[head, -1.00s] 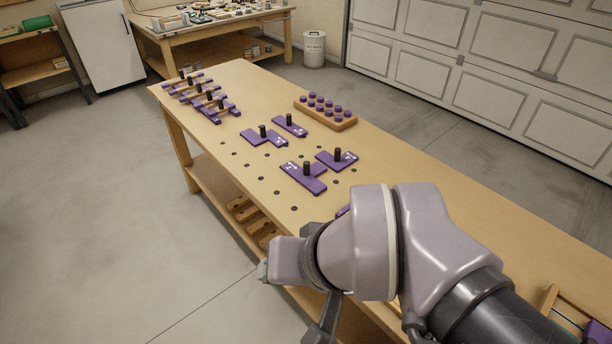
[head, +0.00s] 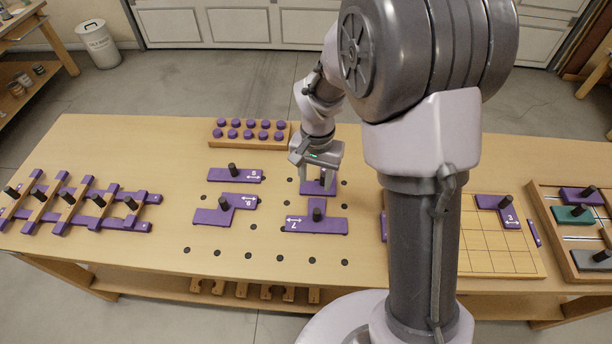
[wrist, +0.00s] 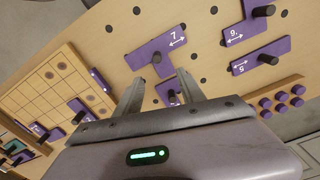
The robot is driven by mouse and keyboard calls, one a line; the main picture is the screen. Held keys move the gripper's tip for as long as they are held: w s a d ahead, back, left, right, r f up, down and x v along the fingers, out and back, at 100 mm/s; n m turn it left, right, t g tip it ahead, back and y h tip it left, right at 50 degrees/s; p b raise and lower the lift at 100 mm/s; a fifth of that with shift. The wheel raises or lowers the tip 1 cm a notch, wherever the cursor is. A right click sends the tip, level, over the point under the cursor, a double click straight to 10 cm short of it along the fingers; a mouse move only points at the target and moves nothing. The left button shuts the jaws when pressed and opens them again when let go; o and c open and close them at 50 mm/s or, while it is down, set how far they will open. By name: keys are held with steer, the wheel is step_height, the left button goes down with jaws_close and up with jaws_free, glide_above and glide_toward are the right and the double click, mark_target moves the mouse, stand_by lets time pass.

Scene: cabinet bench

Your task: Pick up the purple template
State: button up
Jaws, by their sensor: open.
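Several purple templates with black knobs lie on the wooden bench. My gripper (head: 317,178) points down over one purple template (head: 311,188), which the fingers and arm partly cover. In the wrist view, that template (wrist: 162,88) shows between the two spread fingers of my gripper (wrist: 159,85); its number is hidden. The jaws are open and empty; I cannot tell whether the fingers reach down beside its knob. In front of it lies a purple template marked 7 (head: 335,225), also seen in the wrist view (wrist: 145,55).
Two more purple templates (head: 222,175) (head: 212,216) lie to the left. A wooden block with purple pegs (head: 214,142) stands behind. A slatted purple rack (head: 62,225) is far left. A gridded board (head: 480,262) and a wooden tray (head: 556,240) are right. Bare bench lies front-left.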

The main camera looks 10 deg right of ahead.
mark_target(317, 211)
steer(key=f+b, duration=0.1)
steer(key=f, duration=0.2)
steer(key=f+b, duration=0.1)
steer(key=f, duration=0.3)
steer(key=f+b, duration=0.2)
steer(key=f, duration=0.2)
steer(key=shift+s+d+f, duration=0.15)
steer(key=shift+d+f, duration=0.05)
steer(key=shift+d, duration=0.15)
step_height(317, 211, down, 6)
steer(key=shift+r+b, duration=0.1)
steer(key=shift+b, duration=1.1)
steer(key=shift+r, duration=0.1)
jaws_close()
